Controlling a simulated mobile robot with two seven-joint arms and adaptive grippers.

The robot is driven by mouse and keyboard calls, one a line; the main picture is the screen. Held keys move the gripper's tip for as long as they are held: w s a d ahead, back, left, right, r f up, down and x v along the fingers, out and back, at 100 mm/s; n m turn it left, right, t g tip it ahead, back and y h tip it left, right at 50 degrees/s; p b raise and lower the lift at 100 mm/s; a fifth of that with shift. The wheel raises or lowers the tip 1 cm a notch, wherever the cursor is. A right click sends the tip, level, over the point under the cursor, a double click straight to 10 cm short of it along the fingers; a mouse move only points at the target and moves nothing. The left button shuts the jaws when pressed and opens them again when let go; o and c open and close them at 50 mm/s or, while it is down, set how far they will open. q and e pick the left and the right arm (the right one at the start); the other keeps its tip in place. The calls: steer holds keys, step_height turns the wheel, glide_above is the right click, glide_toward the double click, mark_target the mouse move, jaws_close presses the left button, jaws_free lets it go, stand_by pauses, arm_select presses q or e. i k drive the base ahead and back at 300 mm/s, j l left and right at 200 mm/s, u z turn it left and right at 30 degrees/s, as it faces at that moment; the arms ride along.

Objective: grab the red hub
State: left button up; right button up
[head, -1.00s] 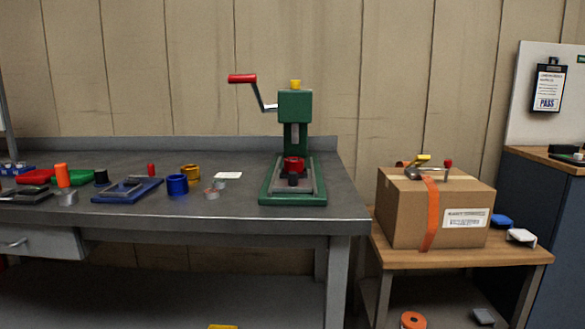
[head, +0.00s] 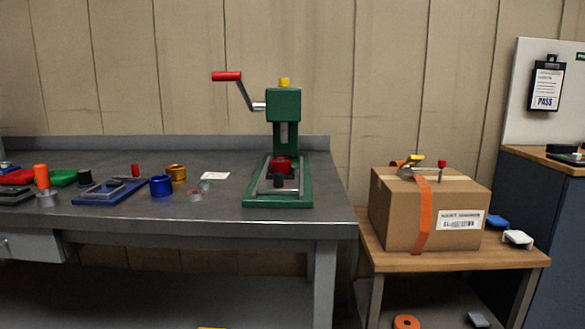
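The red hub (head: 281,164) sits in the base of a green press (head: 283,105) near the right end of the grey metal workbench (head: 225,202). A small dark part (head: 279,180) stands just in front of the hub and hides a little of its lower front. The press has a crank with a red handle (head: 227,76) reaching left and a yellow knob (head: 285,82) on top. Neither of my grippers shows in the head view.
A cardboard box (head: 400,205) stands on a wooden table (head: 455,255) at right.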

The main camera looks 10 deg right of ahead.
mark_target(285, 167)
steer(key=i+l, duration=0.15)
steer(key=l, duration=0.2)
steer(key=i+l+z, duration=0.1)
steer(key=l, duration=0.3)
steer(key=i+l, duration=0.15)
steer(key=l, duration=0.2)
